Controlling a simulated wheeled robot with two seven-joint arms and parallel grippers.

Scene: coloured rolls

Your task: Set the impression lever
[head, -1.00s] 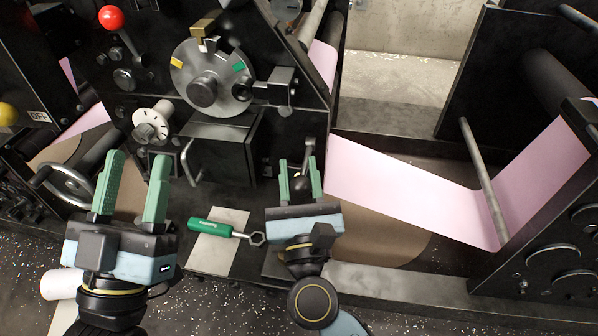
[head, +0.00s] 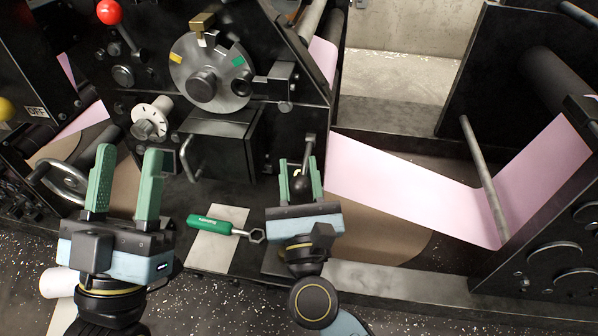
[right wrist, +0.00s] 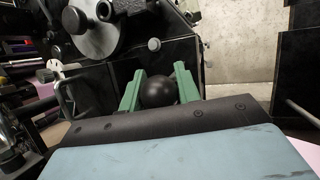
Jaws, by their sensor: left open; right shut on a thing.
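A lever with a black ball knob (head: 301,187) and a dark shaft stands at the front of the press, right of the centre box. I take it for the impression lever. My right gripper (head: 299,163) is shut on it, with green fingers on either side of the knob. In the right wrist view the black knob (right wrist: 158,91) sits between the two fingers. The knob hides the lower shaft there. My left gripper (head: 129,153) is open and empty, at the lower left in front of the press.
A green-handled wrench (head: 222,226) lies on a pale plate (head: 217,247) between my grippers. A red-knobbed lever (head: 109,12), a dial disc (head: 207,80) and a handwheel (head: 66,184) are on the press. A pink web (head: 400,185) runs at the right.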

